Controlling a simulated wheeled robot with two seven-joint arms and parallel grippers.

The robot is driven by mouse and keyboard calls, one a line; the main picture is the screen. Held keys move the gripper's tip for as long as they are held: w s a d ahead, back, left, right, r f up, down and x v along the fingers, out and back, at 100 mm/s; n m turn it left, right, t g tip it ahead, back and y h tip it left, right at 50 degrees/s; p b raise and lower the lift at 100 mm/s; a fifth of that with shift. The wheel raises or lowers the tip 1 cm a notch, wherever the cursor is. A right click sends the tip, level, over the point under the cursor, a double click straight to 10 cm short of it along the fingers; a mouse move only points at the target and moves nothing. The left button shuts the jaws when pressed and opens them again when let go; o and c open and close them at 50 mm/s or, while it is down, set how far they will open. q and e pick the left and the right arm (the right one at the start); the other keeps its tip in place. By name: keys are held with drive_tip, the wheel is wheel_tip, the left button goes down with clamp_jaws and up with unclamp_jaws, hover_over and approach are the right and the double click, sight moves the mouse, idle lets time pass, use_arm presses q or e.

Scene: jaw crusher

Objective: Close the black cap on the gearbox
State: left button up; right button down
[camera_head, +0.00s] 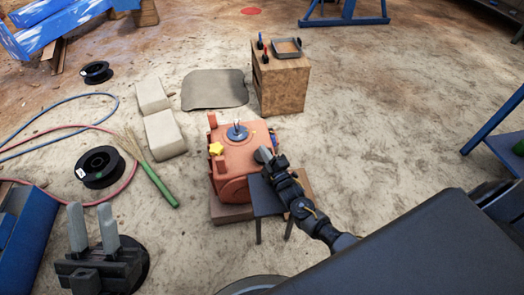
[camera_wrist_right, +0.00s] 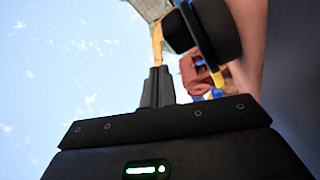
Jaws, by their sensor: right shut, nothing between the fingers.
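The orange-red gearbox (camera_head: 232,165) stands near the middle of the head view. A dark grey-blue round disc (camera_head: 236,133) with a small upright fitting lies on its top; I cannot tell whether it is the black cap. A yellow knob (camera_head: 216,149) sits at its left. My right gripper (camera_head: 265,156) is at the gearbox's right side, shut and empty; contact is unclear. In the right wrist view the shut fingers (camera_wrist_right: 157,86) point up, with a black rounded part (camera_wrist_right: 190,30) above right. My left gripper (camera_head: 93,232) is open, empty and far from the gearbox.
A small dark table (camera_head: 268,198) stands at the gearbox's front right. A wooden cabinet (camera_head: 281,85) with a tray is behind it. Pale blocks (camera_head: 164,135), a green-handled broom (camera_head: 160,186) and a black spool (camera_head: 99,167) lie left. Floor at the right is mostly clear.

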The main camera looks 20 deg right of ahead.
use_arm(q)
drive_tip(key=shift+d, duration=0.1)
use_arm(e)
drive_tip(key=shift+d+f, duration=0.1)
drive_tip(key=shift+d, duration=0.1)
idle(0.4)
